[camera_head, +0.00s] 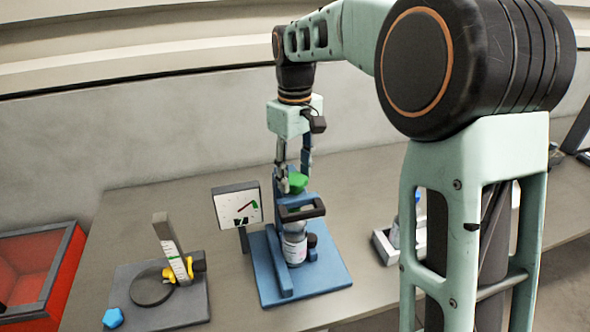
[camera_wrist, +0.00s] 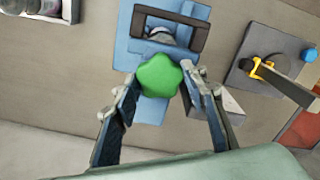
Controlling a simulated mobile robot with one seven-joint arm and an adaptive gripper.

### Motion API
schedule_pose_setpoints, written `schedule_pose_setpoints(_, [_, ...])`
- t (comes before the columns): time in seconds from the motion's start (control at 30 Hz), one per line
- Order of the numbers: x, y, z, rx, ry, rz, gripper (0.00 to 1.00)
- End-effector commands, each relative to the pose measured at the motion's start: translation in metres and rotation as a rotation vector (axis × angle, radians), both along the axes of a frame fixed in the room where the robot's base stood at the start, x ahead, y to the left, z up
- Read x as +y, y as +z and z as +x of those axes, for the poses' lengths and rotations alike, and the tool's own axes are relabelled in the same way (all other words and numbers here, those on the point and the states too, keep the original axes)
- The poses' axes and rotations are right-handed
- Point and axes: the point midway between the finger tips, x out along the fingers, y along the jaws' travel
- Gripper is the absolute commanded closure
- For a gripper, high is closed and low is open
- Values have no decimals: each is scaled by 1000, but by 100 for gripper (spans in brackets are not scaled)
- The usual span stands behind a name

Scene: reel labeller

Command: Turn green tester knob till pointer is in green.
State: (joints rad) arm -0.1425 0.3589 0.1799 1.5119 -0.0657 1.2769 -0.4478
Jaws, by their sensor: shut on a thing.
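The green tester knob (camera_wrist: 159,75) has rounded lobes and sits between the two fingers of my gripper (camera_wrist: 158,92) in the wrist view. My gripper is shut on it from both sides. In the head view the knob (camera_head: 298,182) shows just beside the fingertips of my gripper (camera_head: 294,180), on top of the blue tester (camera_head: 328,271). A white dial plate (camera_head: 233,213) stands to the left of the tester. It bears a dark pointer and small red and green marks. I cannot tell exactly where the pointer sits against the green.
A clear bottle with a label (camera_head: 294,248) stands in the tester under a dark bracket (camera_head: 303,210). A grey stand with a yellow part (camera_head: 197,262) and a blue knob (camera_head: 113,318) is at left. A red bin (camera_head: 62,280) lies further left. A white holder (camera_head: 384,246) stands right.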

Motion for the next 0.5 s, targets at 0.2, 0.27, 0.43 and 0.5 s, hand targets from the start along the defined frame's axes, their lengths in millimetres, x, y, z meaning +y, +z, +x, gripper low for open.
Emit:
schedule_pose_setpoints(0.2, [0,1,0,-1,-131,1,85])
schedule_pose_setpoints(0.27, [0,1,0,-1,-158,1,85])
schedule_pose_setpoints(0.43, [1,0,0,-1,-210,1,85])
schedule_pose_setpoints(0.5, [1,0,0,-1,-222,1,85])
